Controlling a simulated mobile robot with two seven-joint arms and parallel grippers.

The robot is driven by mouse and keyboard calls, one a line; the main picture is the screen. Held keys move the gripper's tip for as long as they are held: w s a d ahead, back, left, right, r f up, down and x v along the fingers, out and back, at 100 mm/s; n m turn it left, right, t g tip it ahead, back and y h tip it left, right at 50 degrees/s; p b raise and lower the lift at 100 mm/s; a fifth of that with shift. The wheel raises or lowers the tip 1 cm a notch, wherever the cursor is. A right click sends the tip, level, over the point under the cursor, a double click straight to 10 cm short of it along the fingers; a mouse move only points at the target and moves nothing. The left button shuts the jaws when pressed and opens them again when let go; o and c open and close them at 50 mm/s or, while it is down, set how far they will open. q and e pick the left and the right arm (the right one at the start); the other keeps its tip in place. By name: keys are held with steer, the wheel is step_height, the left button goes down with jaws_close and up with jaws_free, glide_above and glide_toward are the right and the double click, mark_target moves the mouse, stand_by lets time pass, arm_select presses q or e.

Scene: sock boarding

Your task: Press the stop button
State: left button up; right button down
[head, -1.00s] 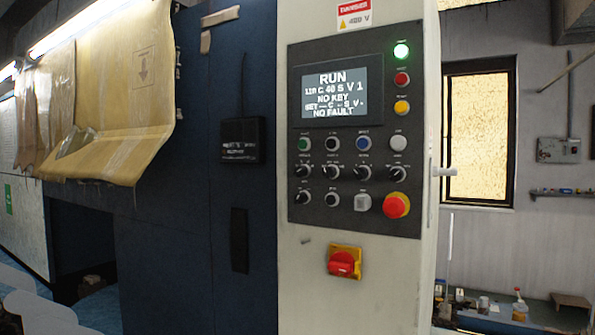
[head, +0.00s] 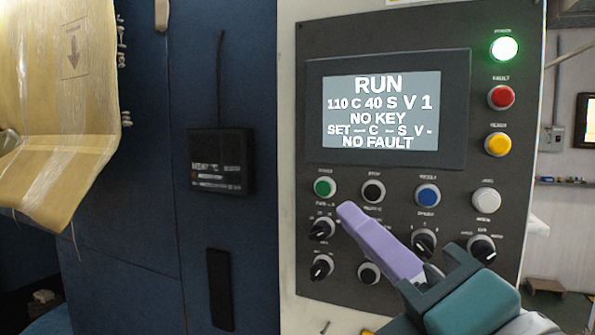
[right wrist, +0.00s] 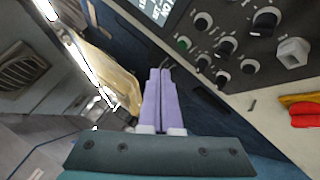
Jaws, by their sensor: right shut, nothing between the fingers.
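The black push button (head: 373,190), under a small blurred label, sits on the dark control panel between the green button (head: 324,187) and the blue button (head: 427,196). My right gripper (head: 348,212), with its lilac fingers shut and empty, points up and left at the panel. In the head view its tip shows just below and between the green and black buttons; contact cannot be told. In the right wrist view, the shut fingertips (right wrist: 160,74) show left of and below the green button (right wrist: 184,43). My left gripper is not in view.
The screen (head: 385,112) reads RUN and NO FAULT. Several selector knobs (head: 321,228) lie below the buttons, close around my fingers. A green lamp (head: 504,48) is lit at upper right. A red switch on yellow (right wrist: 305,115) shows in the right wrist view.

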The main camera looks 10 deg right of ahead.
mark_target(379, 201)
steer(key=shift+a, duration=0.1)
stand_by(0.3)
steer(key=shift+w+d+b, duration=0.25)
steer(key=shift+w+d, duration=0.6)
steer(key=shift+w, duration=0.35)
steer(key=shift+w+d+b, duration=0.3)
steer(key=shift+w+d, duration=0.5)
steer(key=shift+w, duration=0.45)
steer(key=shift+w+d+b, duration=0.25)
steer(key=shift+w+d, duration=0.6)
steer(key=shift+w, duration=0.35)
steer(key=shift+w+d, duration=0.25)
steer(key=shift+w, duration=0.1)
